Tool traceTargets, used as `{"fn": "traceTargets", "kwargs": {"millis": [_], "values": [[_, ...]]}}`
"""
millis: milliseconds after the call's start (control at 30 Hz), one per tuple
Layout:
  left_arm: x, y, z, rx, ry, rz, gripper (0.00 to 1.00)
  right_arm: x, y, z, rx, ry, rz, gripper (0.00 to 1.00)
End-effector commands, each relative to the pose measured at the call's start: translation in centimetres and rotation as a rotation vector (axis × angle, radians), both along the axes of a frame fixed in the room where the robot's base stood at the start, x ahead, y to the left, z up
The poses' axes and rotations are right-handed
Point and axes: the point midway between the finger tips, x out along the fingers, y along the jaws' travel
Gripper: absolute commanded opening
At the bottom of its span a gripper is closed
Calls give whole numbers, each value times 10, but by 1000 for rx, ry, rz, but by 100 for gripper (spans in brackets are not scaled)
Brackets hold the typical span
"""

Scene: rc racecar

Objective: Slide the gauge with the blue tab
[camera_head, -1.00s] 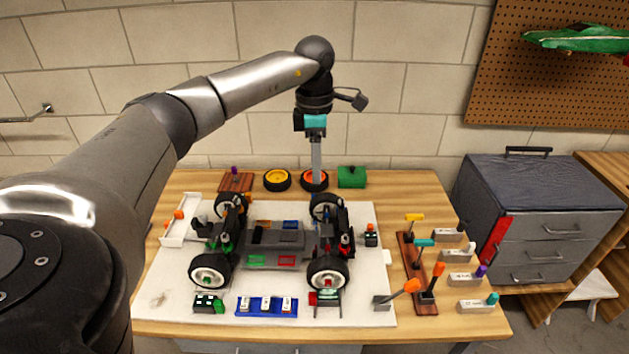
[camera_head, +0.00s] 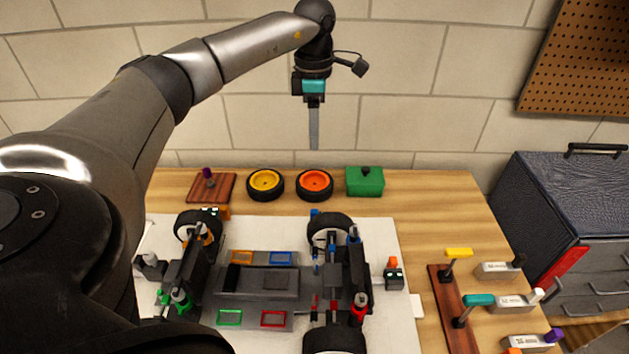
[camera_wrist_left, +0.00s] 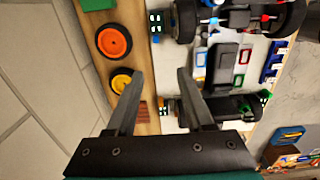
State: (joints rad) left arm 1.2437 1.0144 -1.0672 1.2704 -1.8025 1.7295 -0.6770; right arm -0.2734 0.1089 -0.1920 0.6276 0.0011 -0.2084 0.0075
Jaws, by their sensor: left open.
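A small blue tab (camera_head: 315,213) shows at the far side of the car, by the far right tyre, which partly hides what carries it. The racecar chassis (camera_head: 265,283) stands on a white mat. My left gripper (camera_head: 314,148) hangs fingers down behind the workbench's far part, above the wheels in the picture. In the left wrist view its fingers (camera_wrist_left: 160,73) are apart and empty. My right gripper is not seen.
A yellow-rimmed wheel (camera_head: 265,183), an orange-rimmed wheel (camera_head: 314,184) and a green box (camera_head: 365,182) line the back edge. A dark block with an orange tab (camera_head: 393,277) stands right of the car. Handled tools and a rack (camera_head: 452,320) are at the right.

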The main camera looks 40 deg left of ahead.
Motion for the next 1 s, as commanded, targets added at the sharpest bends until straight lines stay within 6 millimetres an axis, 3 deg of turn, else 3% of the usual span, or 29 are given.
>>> {"fn": "traceTargets", "kwargs": {"millis": [33, 400, 567, 833, 1000], "values": [[0, 0, -22, 0, 0, 0, 52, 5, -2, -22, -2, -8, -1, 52], [0, 0, -93, 0, 0, 0, 52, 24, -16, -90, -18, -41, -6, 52], [0, 0, -107, 0, 0, 0, 52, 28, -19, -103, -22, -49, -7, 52], [0, 0, -121, -1, 2, 1, 52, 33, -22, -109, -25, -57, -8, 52], [-1, 0, -153, 0, 4, 1, 52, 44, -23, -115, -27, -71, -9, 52]]}}
